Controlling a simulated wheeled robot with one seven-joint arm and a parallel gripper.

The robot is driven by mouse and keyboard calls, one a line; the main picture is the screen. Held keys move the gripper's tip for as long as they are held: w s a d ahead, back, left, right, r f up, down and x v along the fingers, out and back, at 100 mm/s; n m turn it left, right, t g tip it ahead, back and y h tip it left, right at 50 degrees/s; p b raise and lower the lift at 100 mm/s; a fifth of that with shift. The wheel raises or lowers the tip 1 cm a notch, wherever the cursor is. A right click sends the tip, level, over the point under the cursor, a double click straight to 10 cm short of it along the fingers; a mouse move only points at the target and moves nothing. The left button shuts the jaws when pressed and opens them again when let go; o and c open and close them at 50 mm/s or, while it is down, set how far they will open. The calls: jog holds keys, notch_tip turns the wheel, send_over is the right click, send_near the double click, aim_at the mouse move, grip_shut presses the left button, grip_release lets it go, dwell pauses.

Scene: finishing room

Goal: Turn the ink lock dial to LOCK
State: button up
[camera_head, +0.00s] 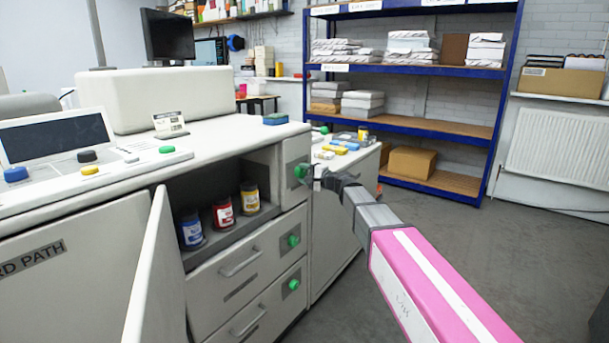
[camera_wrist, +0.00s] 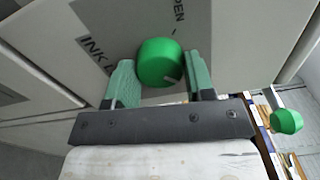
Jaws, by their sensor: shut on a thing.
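The ink lock dial (camera_head: 300,170) is a round green knob on a grey plate at the right end of the white machine's front. In the wrist view the dial (camera_wrist: 158,60) sits between the two green fingers of my gripper (camera_wrist: 158,75), which is shut on it. A pale mark shows on the dial's lower right side. The plate reads "INK" at the left, partly hidden, and a partly cut-off word ending "PEN" at the top. The LOCK word is not legible. In the head view my gripper (camera_head: 314,178) is at the dial, its fingers small and unclear.
Two more green knobs (camera_head: 293,241) (camera_head: 292,284) sit below, beside drawers with handles. A cabinet door (camera_head: 150,270) stands open at the left. Blue, red and yellow ink jars (camera_head: 223,212) stand in the open bay. Grey floor (camera_head: 420,215) is clear to the right.

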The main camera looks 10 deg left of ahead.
jog(key=shift+m, duration=0.5)
jog(key=o, duration=0.9)
jog(key=v, duration=1.1)
jog(key=shift+f, duration=0.1)
jog(key=shift+a, duration=0.1)
